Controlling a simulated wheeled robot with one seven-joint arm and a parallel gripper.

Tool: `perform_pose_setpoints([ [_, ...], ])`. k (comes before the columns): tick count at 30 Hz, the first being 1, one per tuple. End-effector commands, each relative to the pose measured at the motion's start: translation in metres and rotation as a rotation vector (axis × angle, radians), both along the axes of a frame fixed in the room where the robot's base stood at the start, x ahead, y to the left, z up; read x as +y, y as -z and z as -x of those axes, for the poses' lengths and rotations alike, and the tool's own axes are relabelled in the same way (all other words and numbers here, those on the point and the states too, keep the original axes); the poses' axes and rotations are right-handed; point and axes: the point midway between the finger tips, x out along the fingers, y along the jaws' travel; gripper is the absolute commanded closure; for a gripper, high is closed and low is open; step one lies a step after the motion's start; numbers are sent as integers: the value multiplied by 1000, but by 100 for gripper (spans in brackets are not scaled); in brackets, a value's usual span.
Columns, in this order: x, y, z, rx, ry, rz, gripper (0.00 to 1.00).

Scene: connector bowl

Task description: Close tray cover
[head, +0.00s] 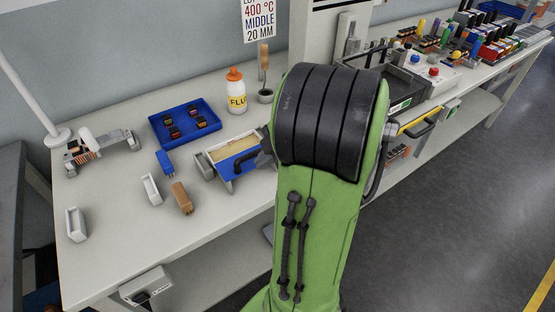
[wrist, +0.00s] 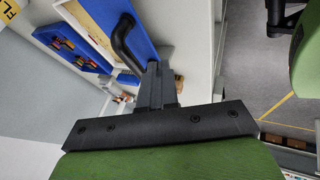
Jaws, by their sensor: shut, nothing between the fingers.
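A light metal tray box (head: 209,170) with a tan inside (head: 231,149) stands on the bench, left of my arm. Its blue cover (head: 229,167) shows on the front side with a black bar handle (head: 243,162), and the tan inside is uncovered. In the wrist view the blue cover (wrist: 137,38) and the curved black handle (wrist: 121,40) lie just beyond my gripper (wrist: 156,68). My gripper is shut and empty, beside the handle end; I cannot tell whether they touch. In the head view my gripper (head: 264,147) is mostly hidden by my arm.
A blue tray (head: 165,144) with small parts and an orange-capped bottle (head: 236,98) stand behind the box. A blue block (head: 165,163), a brown block (head: 182,198) and white holders (head: 151,189) lie to its left.

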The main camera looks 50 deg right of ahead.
Motion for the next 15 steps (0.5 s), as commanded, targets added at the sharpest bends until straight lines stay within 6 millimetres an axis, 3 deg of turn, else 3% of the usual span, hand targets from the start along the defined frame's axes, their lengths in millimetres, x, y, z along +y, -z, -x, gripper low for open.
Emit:
perform_pose_setpoints([
  [5,-5,2,-17,0,-2,-1,100],
  [15,-6,2,-20,0,1,-1,100],
])
